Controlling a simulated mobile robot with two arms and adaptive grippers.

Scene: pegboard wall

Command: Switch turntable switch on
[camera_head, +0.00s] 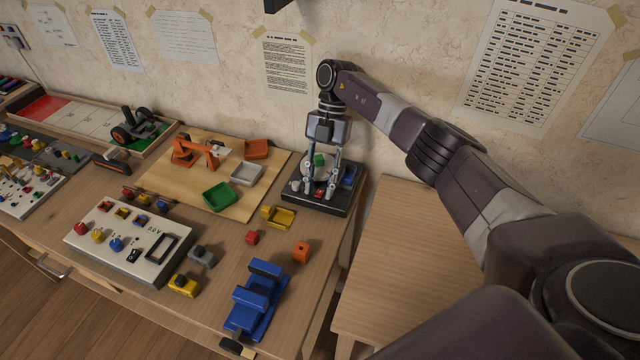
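The turntable (326,200) is a black base with a pale round disc near the back wall, at the right end of the cluttered table. A green block (319,160) sits on the disc. A small red switch (318,194) shows at the front of the base; its on or off position is too small to tell. My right gripper (319,184) points down over the turntable. Its fingers are apart, one at each side of the disc, and nothing shows held between them. I cannot tell whether the fingertips touch the base. My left gripper is out of view.
A blue piece (347,177) sits at the base's right side. The side table (405,250) at right is clear.

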